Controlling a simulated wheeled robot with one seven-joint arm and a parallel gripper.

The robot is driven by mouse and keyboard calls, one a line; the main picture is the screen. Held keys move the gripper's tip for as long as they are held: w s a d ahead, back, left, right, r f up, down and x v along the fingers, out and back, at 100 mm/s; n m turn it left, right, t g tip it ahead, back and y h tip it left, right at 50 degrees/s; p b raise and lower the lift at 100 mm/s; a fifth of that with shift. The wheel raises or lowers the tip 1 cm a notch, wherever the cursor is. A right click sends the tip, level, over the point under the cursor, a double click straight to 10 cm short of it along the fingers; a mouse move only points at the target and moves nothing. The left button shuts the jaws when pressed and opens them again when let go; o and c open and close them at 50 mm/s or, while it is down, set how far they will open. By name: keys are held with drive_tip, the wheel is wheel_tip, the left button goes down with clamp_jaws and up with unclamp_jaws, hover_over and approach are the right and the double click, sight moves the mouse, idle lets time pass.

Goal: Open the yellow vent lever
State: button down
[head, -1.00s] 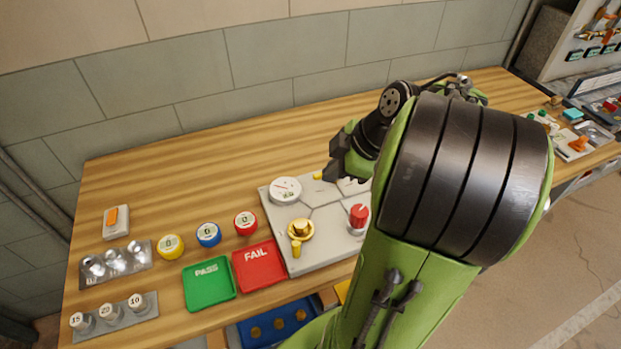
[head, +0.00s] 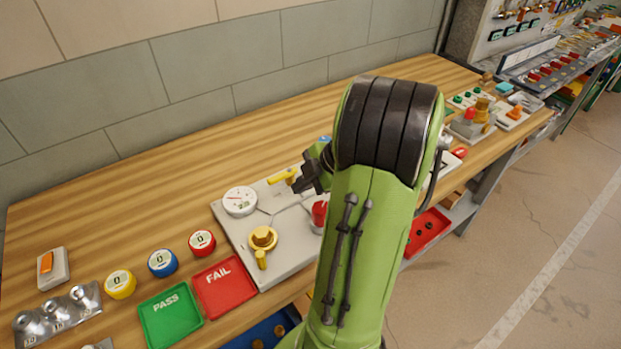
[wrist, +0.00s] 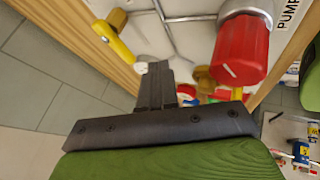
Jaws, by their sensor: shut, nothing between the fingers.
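The yellow vent lever (head: 283,177) stands at the back edge of the grey panel (head: 285,257), its handle pointing left in the head view. In the wrist view the yellow lever (wrist: 116,42) lies at upper left, beside my fingers. My gripper (head: 303,181) is just right of the lever's pivot end in the head view. In the wrist view the fingers of my gripper (wrist: 155,78) are together with nothing between them. Whether they touch the lever is unclear. My arm hides the right part of the panel.
On the panel are a round gauge (head: 240,201), a brass valve with a yellow handle (head: 262,239) and a red knob (head: 319,213), which is close to my fingers in the wrist view (wrist: 241,50). The green PASS tray (head: 171,317) and red FAIL tray (head: 224,288) lie to the left. The bench behind is clear.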

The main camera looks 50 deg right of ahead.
sight(282, 175)
drive_tip(key=x, duration=0.4)
drive_tip(key=shift+b, duration=0.35)
drive_tip(key=w, duration=0.1)
drive_tip(key=w+d, duration=0.1)
drive_tip(key=w, duration=0.1)
drive_tip(key=shift+w+d+r+p, duration=0.15)
drive_tip(key=shift+w+r+p, duration=0.05)
drive_tip(key=shift+w+p, duration=0.2)
drive_tip(key=shift+s, duration=0.1)
